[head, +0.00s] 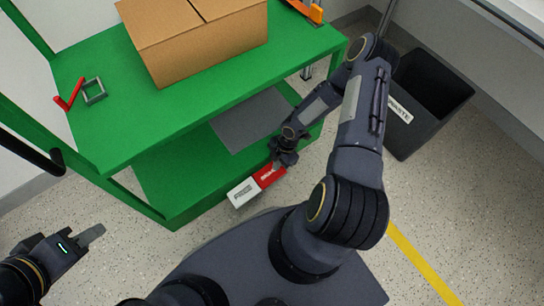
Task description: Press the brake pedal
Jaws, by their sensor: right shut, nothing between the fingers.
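The red pedal (268,177), its lettering partly covered, sits low at the front edge of the green cart. A white pedal (243,193) marked FREE is directly to its left. My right gripper (278,163) is shut and empty, pointing down at the upper right part of the red pedal and partly hiding it. I cannot tell whether it touches the pedal. My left gripper (92,236) is far off at the lower left, over the floor. It is seen edge-on, so its opening does not show.
The green cart (215,105) carries a cardboard box (195,40), a red item (69,95) and a small grey frame (94,91). A black waste bin (425,105) stands at the right. A yellow line (420,263) crosses the speckled floor.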

